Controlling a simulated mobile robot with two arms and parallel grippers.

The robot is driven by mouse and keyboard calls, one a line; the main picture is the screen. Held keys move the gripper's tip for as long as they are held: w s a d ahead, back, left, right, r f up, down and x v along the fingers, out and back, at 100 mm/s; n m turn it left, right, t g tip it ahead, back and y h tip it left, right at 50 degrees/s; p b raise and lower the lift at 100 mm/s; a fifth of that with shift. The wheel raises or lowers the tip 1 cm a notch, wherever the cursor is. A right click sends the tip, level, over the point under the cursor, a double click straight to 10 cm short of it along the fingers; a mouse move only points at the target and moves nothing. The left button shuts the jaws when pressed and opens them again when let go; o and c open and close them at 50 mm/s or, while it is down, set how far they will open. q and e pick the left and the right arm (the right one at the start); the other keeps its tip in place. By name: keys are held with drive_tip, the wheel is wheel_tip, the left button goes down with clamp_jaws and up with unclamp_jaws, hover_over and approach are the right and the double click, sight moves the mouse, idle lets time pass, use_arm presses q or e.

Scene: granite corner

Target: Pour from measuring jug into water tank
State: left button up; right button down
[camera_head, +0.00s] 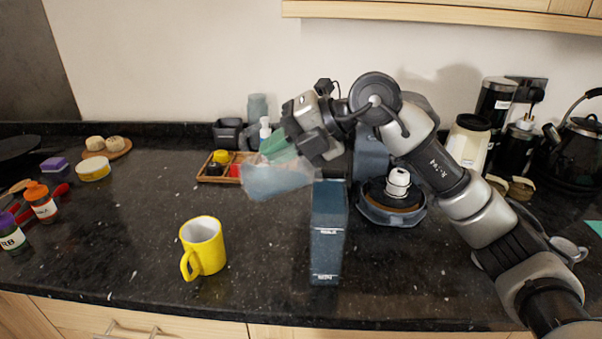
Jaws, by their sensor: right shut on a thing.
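The measuring jug (272,181) is translucent pale blue with a green part near my gripper. My right gripper (296,143) is shut on it and holds it tilted above the counter. The water tank (327,240) is a tall, narrow, dark blue box standing upright near the counter's front. The jug is at the upper left of the tank, and its right end appears close to the tank's top. I cannot tell whether they touch or whether any water is flowing. The fingertips are partly hidden by the gripper body and jug. My left gripper is not in view.
A yellow mug (204,247) stands left of the tank. A coffee machine base (392,209) with a white piece on it is behind right. A wooden tray (215,178) sits behind the jug. Bottles (41,203) stand far left, and a kettle (578,150) far right.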

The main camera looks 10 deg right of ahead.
sight(267, 121)
drive_tip(key=p, duration=0.4)
drive_tip(key=shift+a+r, duration=0.1)
drive_tip(key=shift+r, duration=0.3)
drive_tip(key=shift+a+f+h+p, duration=0.25)
drive_tip(key=shift+h+p, duration=0.35)
drive_tip(key=shift+p, duration=0.3)
drive_tip(key=h+p, duration=0.2)
drive_tip(key=p, duration=0.1)
drive_tip(key=a+f+g+h+p, duration=0.1)
drive_tip(key=h+p, duration=0.1)
drive_tip(key=p, duration=0.1)
drive_tip(key=f+g+h+p, duration=0.1)
drive_tip(key=h+p, duration=0.1)
drive_tip(key=p, duration=0.1)
drive_tip(key=shift+w+a+f, duration=0.15)
drive_tip(key=shift+w, duration=0.1)
drive_tip(key=r+h+p, duration=0.1)
drive_tip(key=r+p, duration=0.1)
drive_tip(key=r+g+h+p, duration=0.1)
drive_tip(key=r+h+p, duration=0.1)
drive_tip(key=shift+s+d, duration=0.1)
drive_tip(key=shift+d, duration=0.1)
use_arm(q)
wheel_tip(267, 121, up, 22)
drive_tip(key=p, duration=0.1)
use_arm(e)
drive_tip(key=shift+d+r+h, duration=0.2)
drive_tip(key=shift+r+h, duration=0.4)
drive_tip(key=shift+r, duration=0.1)
drive_tip(key=shift+f, duration=0.1)
